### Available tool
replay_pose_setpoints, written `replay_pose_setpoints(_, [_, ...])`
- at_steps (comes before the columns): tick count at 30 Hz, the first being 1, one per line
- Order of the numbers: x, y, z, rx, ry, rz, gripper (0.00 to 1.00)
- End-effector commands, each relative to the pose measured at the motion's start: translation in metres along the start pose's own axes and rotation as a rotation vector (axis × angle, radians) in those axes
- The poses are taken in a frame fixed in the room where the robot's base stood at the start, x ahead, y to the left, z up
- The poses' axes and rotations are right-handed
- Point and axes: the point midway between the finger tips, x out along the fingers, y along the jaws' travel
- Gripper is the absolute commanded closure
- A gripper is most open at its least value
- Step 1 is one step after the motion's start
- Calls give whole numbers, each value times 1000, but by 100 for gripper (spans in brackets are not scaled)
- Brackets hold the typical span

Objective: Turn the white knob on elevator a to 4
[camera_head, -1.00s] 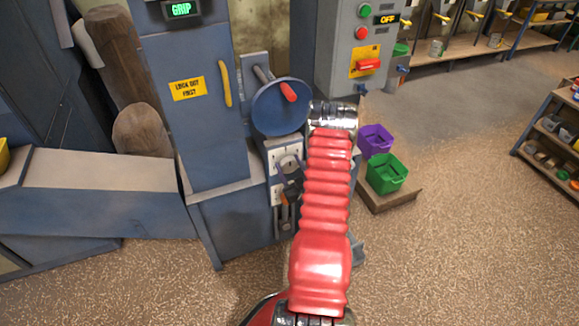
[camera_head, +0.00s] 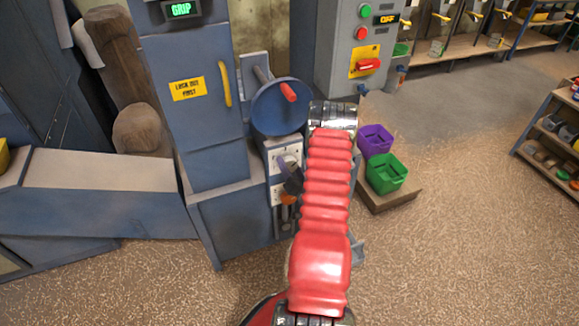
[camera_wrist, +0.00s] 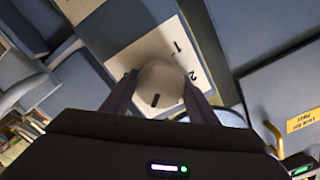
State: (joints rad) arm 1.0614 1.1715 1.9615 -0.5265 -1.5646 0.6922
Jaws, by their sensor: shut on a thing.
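The white knob (camera_wrist: 160,85) is round, with a short dark mark on its face. In the wrist view it sits between the two fingers of my gripper (camera_wrist: 162,92), which is shut on it. The knob is on a pale dial plate (camera_wrist: 140,55) where the numerals 1 and 2 show; a 4 cannot be seen. In the head view the plate (camera_head: 285,160) is on the front of the blue elevator cabinet (camera_head: 232,215), below the handwheel. My gripper (camera_head: 290,180) is there at the plate, partly hidden by my red arm.
A blue handwheel (camera_head: 275,112) with a red handle is just above the plate. A yellow handle (camera_head: 225,84) is on the cabinet's door. A grey control box (camera_head: 352,70) stands to the right. Purple (camera_head: 375,140) and green (camera_head: 386,173) bins sit on the low platform. Open floor lies in front.

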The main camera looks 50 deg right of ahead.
Motion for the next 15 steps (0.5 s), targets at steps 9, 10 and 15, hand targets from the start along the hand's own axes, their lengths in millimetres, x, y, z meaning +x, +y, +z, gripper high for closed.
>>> replay_pose_setpoints(9, [-2, 4, 3, 144, -5, 10, 69])
replay_pose_setpoints(10, [-2, 4, 3, 150, -5, 11, 69])
replay_pose_setpoints(15, [-2, 4, 3, 167, -5, 11, 69])
